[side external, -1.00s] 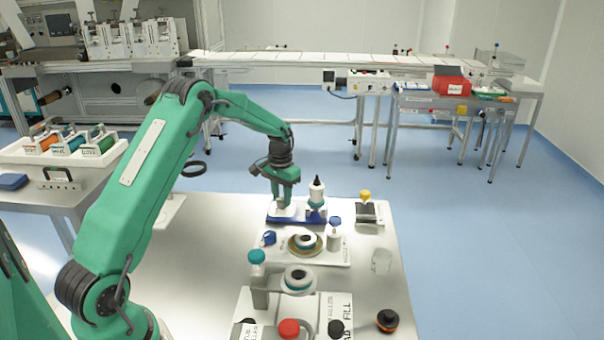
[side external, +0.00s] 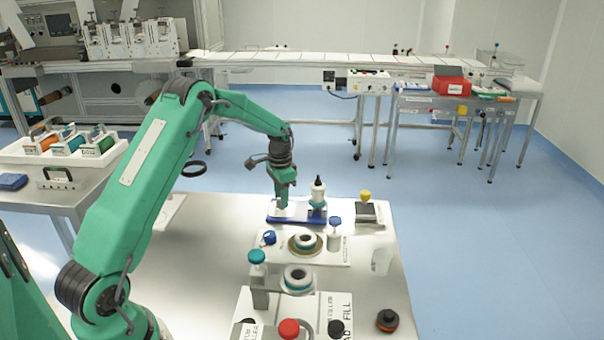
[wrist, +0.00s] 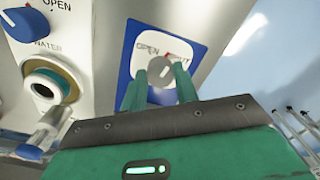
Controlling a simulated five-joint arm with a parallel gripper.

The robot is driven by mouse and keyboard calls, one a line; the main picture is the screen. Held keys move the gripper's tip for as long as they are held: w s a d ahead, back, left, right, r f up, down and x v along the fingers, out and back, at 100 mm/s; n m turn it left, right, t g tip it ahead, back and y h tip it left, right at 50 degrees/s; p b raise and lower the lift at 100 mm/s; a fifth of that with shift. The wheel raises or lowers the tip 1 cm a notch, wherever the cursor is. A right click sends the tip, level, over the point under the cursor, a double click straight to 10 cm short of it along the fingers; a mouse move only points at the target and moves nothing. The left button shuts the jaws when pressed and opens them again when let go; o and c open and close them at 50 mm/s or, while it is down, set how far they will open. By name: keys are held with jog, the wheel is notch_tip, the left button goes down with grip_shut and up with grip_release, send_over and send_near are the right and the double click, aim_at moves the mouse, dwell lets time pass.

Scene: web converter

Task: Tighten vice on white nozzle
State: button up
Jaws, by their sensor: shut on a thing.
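A white nozzle (side external: 318,193) with a black tip stands upright in a teal-ringed holder at the right end of the blue vice base (side external: 287,219) in the side view. My gripper (side external: 282,205) points down at the base's left end. In the wrist view the green fingers of my gripper (wrist: 166,75) are shut on a grey knob (wrist: 161,95). The knob sits on a white plate marked OPEN and, partly hidden, SHUT. The blue base (wrist: 127,65) shows around that plate. My fingers hide the knob's sides. I cannot tell how tightly the nozzle is held.
A blue knob (wrist: 28,24) marked OPEN and a round water fitting (wrist: 50,82) lie to the left in the wrist view. A yellow-knobbed device (side external: 367,209) stands right of the vice. Ringed fixtures (side external: 305,242) and a clear cup (side external: 382,261) stand nearer.

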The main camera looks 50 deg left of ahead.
jog(key=o, duration=1)
jog(key=shift+r, duration=3.95)
